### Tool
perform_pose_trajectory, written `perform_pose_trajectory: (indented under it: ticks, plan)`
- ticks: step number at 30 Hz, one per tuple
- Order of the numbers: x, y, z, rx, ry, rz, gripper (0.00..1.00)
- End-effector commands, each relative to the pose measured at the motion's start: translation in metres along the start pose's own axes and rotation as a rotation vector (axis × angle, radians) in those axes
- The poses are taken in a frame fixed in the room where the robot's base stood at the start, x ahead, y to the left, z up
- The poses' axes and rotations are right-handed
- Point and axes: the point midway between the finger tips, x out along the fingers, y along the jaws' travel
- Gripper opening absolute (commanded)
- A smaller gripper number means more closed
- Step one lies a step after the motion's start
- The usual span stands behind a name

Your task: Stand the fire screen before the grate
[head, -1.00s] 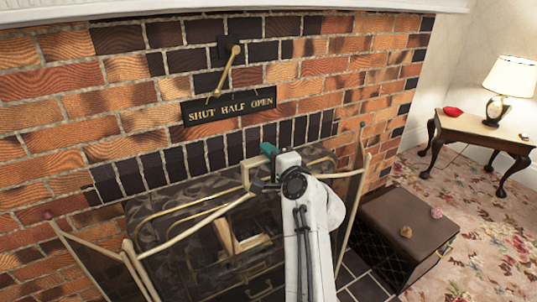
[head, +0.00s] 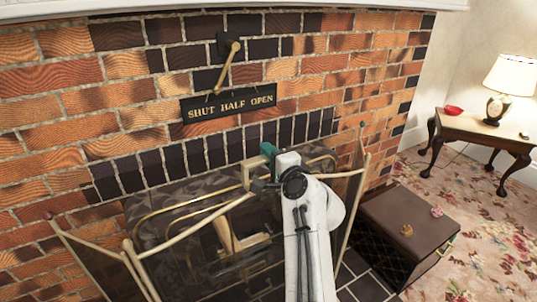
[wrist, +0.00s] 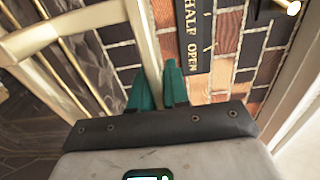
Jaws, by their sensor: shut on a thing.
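The fire screen has pale brass-coloured framing and see-through dark mesh; its left post (head: 133,262) and right panel (head: 354,205) show in the head view. It stands at the hearth, side panels angled. My gripper (head: 262,160) is at its top middle. In the wrist view my gripper's teal fingers (wrist: 157,78) are shut on a pale bar of the screen (wrist: 143,38). The grate is not clearly visible; dark fireplace surfaces and a pale angular shape (head: 232,238) show through the mesh. My arm hides part of the screen's right half.
A brick wall (head: 90,110) rises behind, with a lever (head: 228,68) above a SHUT HALF OPEN plate (head: 228,103). A dark brown box (head: 405,215) stands close to the screen's right. A side table (head: 470,130) with a lamp is farther right. Flowered carpet lies open beyond.

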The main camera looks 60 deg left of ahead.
Motion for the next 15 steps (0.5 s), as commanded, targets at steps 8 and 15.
perform_pose_trajectory:
  ticks: [8, 15]
  plan:
    - [0.0000, -0.0081, -0.0005, -0.003, 0.002, -0.012, 0.00]
    - [0.0000, -0.0065, -0.0003, -0.003, 0.002, -0.009, 0.36]
